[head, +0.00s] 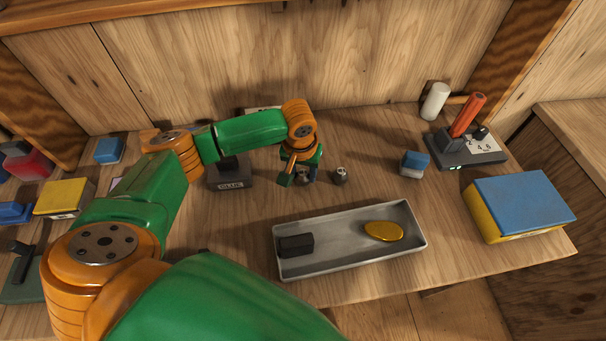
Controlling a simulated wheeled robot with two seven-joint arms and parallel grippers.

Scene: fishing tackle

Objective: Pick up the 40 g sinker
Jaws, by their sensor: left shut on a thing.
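My left gripper (302,180) points down over the middle of the workbench, behind the metal tray. It is shut on a small grey thing, mostly hidden by the fingers, which looks like a sinker. A second small grey sinker (339,176) stands on the bench just right of the gripper, apart from it. No weight marking is readable on either, so I cannot tell which is 40 g. My right gripper is not in view.
A grey metal tray (345,258) in front holds a dark block (295,245) and a gold lure (384,231). A blue-and-white block (413,164), a device with a red handle (468,115) and a blue-and-yellow box (522,204) stand right. A dark labelled stand (230,179) is left of the gripper.

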